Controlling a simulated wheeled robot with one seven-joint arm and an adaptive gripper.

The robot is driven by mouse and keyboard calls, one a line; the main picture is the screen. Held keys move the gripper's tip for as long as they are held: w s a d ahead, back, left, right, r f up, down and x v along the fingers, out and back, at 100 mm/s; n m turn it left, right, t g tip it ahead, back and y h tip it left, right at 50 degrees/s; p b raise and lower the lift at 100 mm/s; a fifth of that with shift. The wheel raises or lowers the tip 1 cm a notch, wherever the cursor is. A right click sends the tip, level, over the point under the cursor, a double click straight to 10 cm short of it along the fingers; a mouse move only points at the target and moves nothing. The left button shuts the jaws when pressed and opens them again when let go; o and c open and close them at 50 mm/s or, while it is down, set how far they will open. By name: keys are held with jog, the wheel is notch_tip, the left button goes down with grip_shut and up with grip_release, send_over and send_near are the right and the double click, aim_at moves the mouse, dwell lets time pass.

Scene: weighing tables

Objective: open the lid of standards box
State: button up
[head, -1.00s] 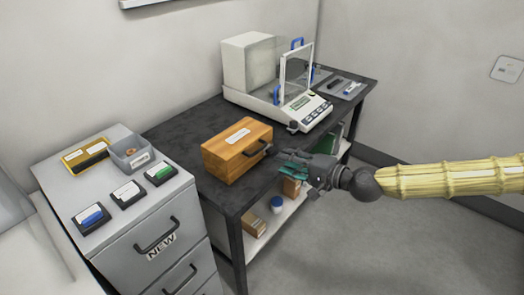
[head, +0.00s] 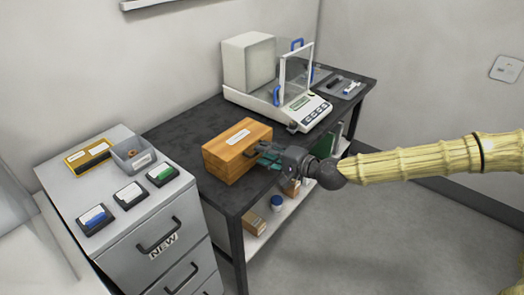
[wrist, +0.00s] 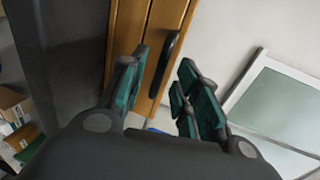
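The standards box (head: 232,148) is an orange wooden box with a white label on its lid. It sits shut on the dark table, near the table's front left. My gripper (head: 262,155) is at the box's front right side, by the handle. In the wrist view the wooden box (wrist: 124,35) shows at the top, with its dark handle (wrist: 165,62) upright in the picture. My gripper (wrist: 160,92) is open there, its teal-padded fingers apart on either side of the handle's lower part. I cannot tell whether a finger touches the handle.
A balance (head: 290,100) with a glass shield stands farther back on the dark table (head: 185,128). A grey drawer cabinet (head: 135,240) at the left bears a yellow box (head: 87,155), a grey bin (head: 140,163) and several small cases. The lower shelf holds a blue-capped jar (head: 277,202).

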jog(key=shift+x, duration=0.85)
jog(key=shift+c, duration=0.2)
grip_shut()
